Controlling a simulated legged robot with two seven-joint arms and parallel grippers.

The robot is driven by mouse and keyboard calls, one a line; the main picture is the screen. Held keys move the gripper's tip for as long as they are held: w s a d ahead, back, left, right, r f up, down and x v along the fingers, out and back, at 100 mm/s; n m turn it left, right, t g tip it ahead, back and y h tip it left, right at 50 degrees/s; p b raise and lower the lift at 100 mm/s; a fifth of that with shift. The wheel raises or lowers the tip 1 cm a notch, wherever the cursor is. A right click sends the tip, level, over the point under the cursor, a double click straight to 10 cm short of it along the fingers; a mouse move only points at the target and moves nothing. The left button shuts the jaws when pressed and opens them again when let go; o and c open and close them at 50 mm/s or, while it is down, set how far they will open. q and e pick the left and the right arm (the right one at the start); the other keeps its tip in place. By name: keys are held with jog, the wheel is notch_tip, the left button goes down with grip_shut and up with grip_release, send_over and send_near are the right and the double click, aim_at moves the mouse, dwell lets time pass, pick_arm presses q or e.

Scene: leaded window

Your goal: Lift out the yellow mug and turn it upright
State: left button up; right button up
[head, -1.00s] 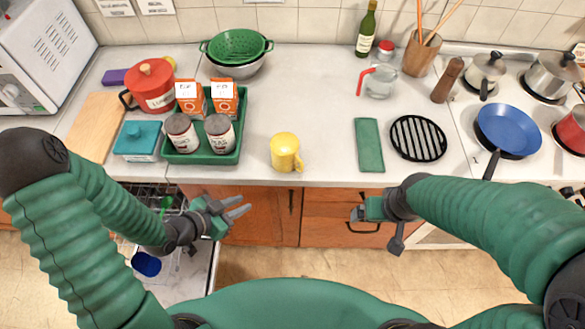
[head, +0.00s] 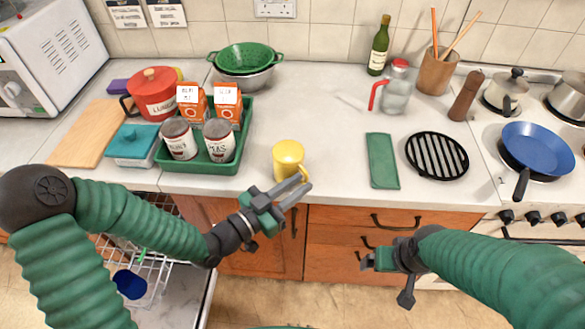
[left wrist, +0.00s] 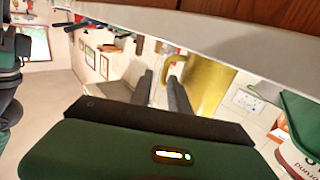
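The yellow mug (head: 288,158) stands on the counter near its front edge, in the middle of the head view. In the left wrist view the mug (left wrist: 207,85) shows beside and partly behind one of the fingers (left wrist: 162,92). My right gripper (head: 372,261) is low in front of the drawers, away from the mug; its fingers do not show clearly.
A green tray (head: 200,168) with cans and orange boxes stands left of the mug. A green cloth (head: 382,160) and black trivet (head: 437,155) lie to the right. The open dishwasher (head: 165,290) holds a blue cup (head: 129,284). Counter behind the mug is clear.

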aim_at(304, 178)
pick_arm(q)
jog(key=x, duration=0.3)
jog(key=shift+w+a+r, duration=0.1)
jog(key=shift+w, duration=0.4)
grip_shut()
dwell(0.9)
